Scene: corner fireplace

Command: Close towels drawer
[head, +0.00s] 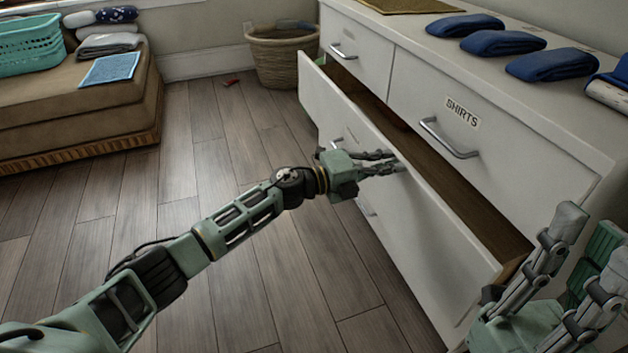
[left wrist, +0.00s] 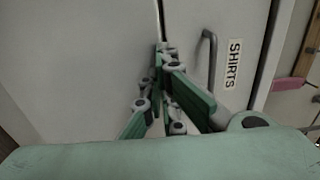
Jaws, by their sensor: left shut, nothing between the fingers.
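A long white drawer (head: 425,225) stands pulled out from the white dresser, below the drawer labelled SHIRTS (head: 490,125). No towels label shows on its front. Its inside looks bare where I can see it. My left gripper (head: 396,162) is shut and empty, with its fingertips at the outer face of the open drawer, near its top edge; I cannot tell whether they touch. In the left wrist view the shut fingers (left wrist: 168,88) point towards the white fronts, left of the SHIRTS label and handle. My right gripper (head: 595,250) is open and empty at the lower right.
Folded blue cloths (head: 550,65) lie on the dresser top. A wicker basket (head: 282,55) stands on the floor beyond the dresser. A brown bench (head: 75,110) with a teal basket (head: 28,43) is at the left. The wooden floor between is clear, except for a small red item (head: 231,82).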

